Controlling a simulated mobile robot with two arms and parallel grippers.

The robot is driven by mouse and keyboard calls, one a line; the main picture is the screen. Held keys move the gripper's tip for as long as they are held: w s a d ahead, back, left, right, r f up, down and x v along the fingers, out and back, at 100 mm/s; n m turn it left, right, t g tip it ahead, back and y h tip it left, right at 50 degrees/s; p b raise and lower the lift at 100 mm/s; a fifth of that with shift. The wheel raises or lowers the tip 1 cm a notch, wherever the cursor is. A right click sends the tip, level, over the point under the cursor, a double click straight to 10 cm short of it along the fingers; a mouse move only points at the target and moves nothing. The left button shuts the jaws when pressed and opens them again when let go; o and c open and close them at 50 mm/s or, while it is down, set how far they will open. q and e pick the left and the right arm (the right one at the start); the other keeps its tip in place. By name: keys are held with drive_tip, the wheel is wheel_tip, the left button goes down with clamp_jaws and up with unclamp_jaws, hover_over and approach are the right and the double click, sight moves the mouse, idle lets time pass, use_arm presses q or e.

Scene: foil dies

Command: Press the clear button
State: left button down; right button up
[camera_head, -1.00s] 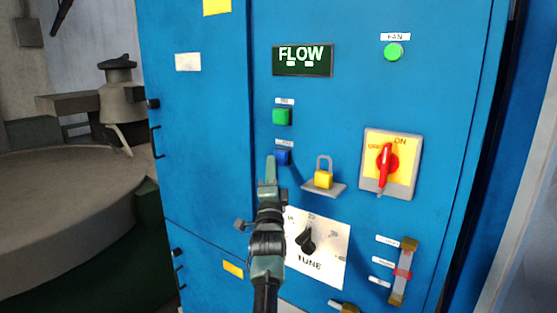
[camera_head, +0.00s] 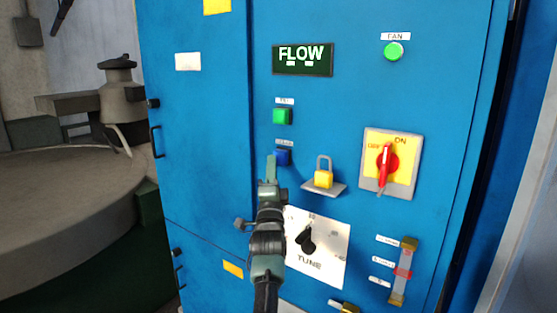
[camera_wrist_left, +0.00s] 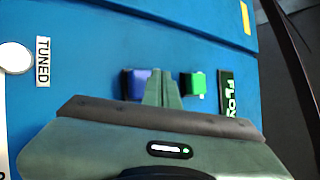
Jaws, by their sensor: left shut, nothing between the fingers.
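A blue button (camera_head: 283,157) sits on the blue cabinet front, under a small label too blurred to read surely. It also shows in the left wrist view (camera_wrist_left: 138,84). A green button (camera_head: 282,116) sits above it, and in the left wrist view it is on the other side of the fingers (camera_wrist_left: 195,83). My left gripper (camera_head: 270,160) is shut and empty, its tip just left of the blue button and partly overlapping it in the head view. In the left wrist view the fingertips (camera_wrist_left: 160,75) lie between the two buttons. I cannot tell whether they touch the panel. My right gripper is not in view.
A yellow padlock (camera_head: 324,179) on a bracket juts out right of the blue button. A red rotary switch (camera_head: 385,164), a tune dial (camera_head: 307,239), a FLOW display (camera_head: 302,60) and a green fan button (camera_head: 393,51) are on the same panel.

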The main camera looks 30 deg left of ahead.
use_arm(q)
drive_tip(key=shift+w, duration=0.4)
drive_tip(key=shift+w+b, duration=0.5)
drive_tip(key=shift+b, duration=0.25)
idle(0.4)
drive_tip(key=shift+s, duration=0.2)
drive_tip(key=shift+s+p, duration=0.65)
drive_tip(key=shift+s, duration=0.1)
drive_tip(key=s+p, duration=0.3)
drive_tip(key=s, duration=0.2)
drive_tip(key=shift+a, duration=0.15)
